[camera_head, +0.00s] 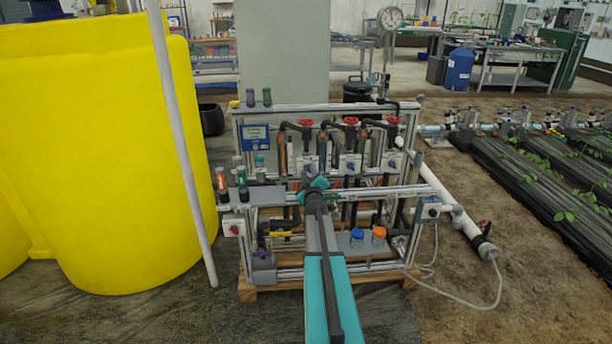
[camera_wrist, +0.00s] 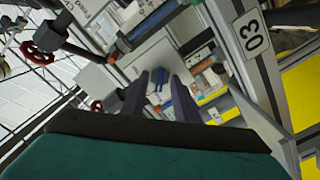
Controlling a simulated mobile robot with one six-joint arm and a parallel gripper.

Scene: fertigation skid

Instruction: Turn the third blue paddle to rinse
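Three blue paddles sit on pale plates in a row across the skid: a left one (camera_head: 307,163), a middle one (camera_head: 350,166) and a right one (camera_head: 392,164). My gripper (camera_head: 315,184) is in front of the skid, low and left of the middle paddle in the head view. In the wrist view my gripper (camera_wrist: 160,75) is open, its two dark fingers apart. A blue paddle (camera_wrist: 158,79) on a grey plate shows between the fingertips, beyond them. I cannot tell whether they touch it. Position markings are too small to read.
Red handwheels (camera_head: 351,121) stand above the paddles; one shows in the wrist view (camera_wrist: 38,53). A yellow tank (camera_head: 110,160) stands left, with a pale pole (camera_head: 180,140). Blue and orange-capped bottles (camera_head: 378,236) stand low.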

